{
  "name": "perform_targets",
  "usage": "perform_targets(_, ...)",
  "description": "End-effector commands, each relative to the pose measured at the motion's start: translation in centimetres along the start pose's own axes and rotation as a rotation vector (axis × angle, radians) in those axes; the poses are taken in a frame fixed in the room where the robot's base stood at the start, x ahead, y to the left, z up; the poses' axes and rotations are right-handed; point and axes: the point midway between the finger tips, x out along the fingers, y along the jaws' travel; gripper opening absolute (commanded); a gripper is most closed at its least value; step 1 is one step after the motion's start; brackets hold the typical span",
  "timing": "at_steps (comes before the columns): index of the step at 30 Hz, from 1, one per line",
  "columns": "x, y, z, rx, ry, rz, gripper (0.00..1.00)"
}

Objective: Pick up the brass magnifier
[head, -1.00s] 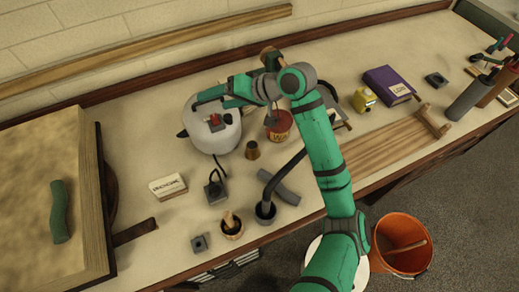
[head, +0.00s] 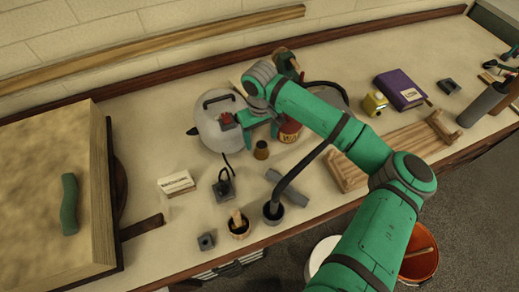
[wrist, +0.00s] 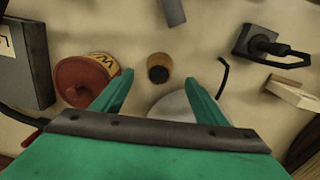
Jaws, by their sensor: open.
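The brass magnifier (head: 261,150) is a small brass cup-like piece standing on the bench, between a white round pot and a tin. It also shows in the wrist view (wrist: 158,68), with a dark round top. My gripper (head: 260,127) is open and empty, pointing down just behind and above the magnifier in the head view. In the wrist view my fingers (wrist: 159,79) are spread, with the magnifier centred between and slightly beyond the tips. No contact shows.
A red-lidded tin (wrist: 80,82) stands close beside one finger. The white pot (head: 214,140) is close on the other side.

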Motion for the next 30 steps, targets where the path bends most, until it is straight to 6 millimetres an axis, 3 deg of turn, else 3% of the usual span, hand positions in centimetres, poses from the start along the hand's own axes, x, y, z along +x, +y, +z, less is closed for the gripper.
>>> perform_targets(10,2.9,0.0,0.1,0.0,0.0,-0.001,0.66)
perform_targets(19,6.7,0.0,0.1,0.0,0.001,-0.002,0.66)
perform_targets(28,7.2,0.0,0.0,0.0,0.002,-0.002,0.66)
perform_targets(29,7.2,0.0,0.0,0.0,0.002,-0.002,0.64)
perform_targets(30,7.2,0.0,0.0,0.0,0.002,-0.002,0.54)
